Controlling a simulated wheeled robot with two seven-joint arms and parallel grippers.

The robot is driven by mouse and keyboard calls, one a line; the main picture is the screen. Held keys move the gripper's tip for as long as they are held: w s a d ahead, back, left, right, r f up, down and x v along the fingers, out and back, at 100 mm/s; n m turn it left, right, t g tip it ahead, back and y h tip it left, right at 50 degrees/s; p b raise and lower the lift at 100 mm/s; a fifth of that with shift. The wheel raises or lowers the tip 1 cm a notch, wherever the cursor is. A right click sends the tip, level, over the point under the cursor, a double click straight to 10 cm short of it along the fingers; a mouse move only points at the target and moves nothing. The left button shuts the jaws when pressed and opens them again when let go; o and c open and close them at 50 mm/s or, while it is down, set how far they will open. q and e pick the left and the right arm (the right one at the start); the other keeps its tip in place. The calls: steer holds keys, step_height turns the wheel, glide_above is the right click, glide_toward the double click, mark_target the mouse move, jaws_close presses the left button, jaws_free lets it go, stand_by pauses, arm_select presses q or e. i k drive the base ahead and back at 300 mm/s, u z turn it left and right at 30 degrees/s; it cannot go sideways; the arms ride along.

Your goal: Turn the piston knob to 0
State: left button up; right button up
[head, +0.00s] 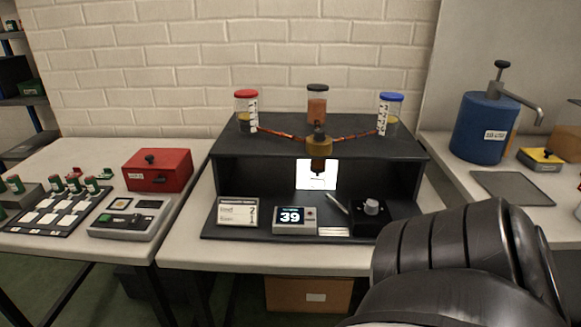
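A pale grey round knob (371,207) sits on a small black box at the front right of the black stand (270,178). It is the only dial-like knob I see on the stand; its markings are too small to read. A small display unit (295,217) to its left reads 39. A brass-coloured fitting (318,146) hangs at the stand's middle, above a lit white panel. My black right arm fills the lower right, in front of the stand's right side; its gripper does not show. My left gripper is out of view.
Three capped jars, red (246,110), black (317,105) and blue (390,113), stand on top. A small sign (238,211) is at the front left. A red box (157,170) is on the left table, a blue pump canister (484,127) on the right table.

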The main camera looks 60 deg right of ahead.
mark_target(372, 208)
steer(key=u, duration=0.15)
steer(key=k, duration=0.8)
steer(key=z, duration=1.75)
steer(key=i, duration=0.3)
steer(key=u, duration=0.05)
